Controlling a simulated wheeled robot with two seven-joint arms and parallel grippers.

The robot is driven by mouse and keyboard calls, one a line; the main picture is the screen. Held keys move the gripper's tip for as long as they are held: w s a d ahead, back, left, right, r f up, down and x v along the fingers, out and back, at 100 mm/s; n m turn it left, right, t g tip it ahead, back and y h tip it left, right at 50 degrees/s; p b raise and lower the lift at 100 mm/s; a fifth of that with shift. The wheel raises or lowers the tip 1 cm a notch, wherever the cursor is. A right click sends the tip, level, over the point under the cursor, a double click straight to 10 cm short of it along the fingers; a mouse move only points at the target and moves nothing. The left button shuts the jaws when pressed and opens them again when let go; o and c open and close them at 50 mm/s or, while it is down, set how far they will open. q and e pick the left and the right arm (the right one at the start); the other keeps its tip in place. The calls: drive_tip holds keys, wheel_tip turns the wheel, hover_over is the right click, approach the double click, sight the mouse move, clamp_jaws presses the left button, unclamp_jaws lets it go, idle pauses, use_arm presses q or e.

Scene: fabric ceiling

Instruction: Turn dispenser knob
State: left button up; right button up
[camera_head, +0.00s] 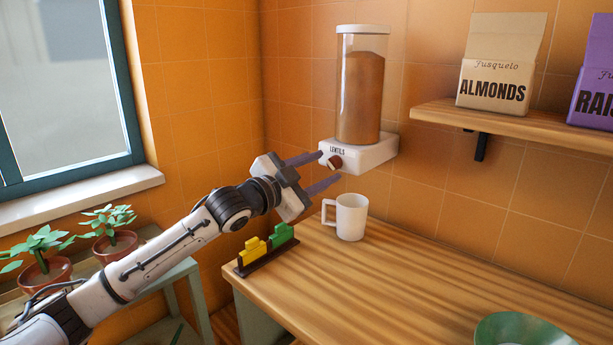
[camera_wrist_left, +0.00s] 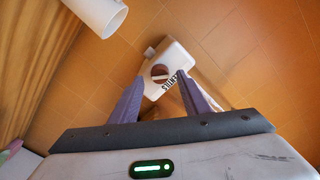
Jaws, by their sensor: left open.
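A wall dispenser (camera_head: 360,95) has a clear cylinder of brown lentils on a white base marked LENTILS. Its round dark red-brown knob (camera_head: 335,162) with a pale bar sits on the front of the base. My left gripper (camera_head: 322,171) is open, with its two purple fingers pointing at the knob. In the left wrist view the knob (camera_wrist_left: 160,73) shows just beyond the fingertips, between their lines; contact cannot be told. A white mug (camera_head: 352,217) stands upright on the wooden counter below the dispenser. My right gripper is not in view.
A wooden shelf (camera_head: 520,120) at right holds an almonds bag (camera_head: 499,70) and a purple bag (camera_head: 597,75). Yellow and green blocks (camera_head: 267,245) stand on the counter's left edge. A green bowl (camera_head: 520,330) is at the front right. Potted plants (camera_head: 115,240) stand left.

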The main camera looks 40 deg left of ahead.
use_arm(q)
drive_tip(key=s+b, duration=0.2)
drive_tip(key=s, duration=0.7)
drive_tip(key=shift+s+a, duration=0.3)
drive_tip(key=shift+a, duration=0.05)
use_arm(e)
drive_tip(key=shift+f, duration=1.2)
use_arm(q)
drive_tip(key=shift+o, duration=0.2)
drive_tip(key=shift+a, duration=0.1)
idle(0.3)
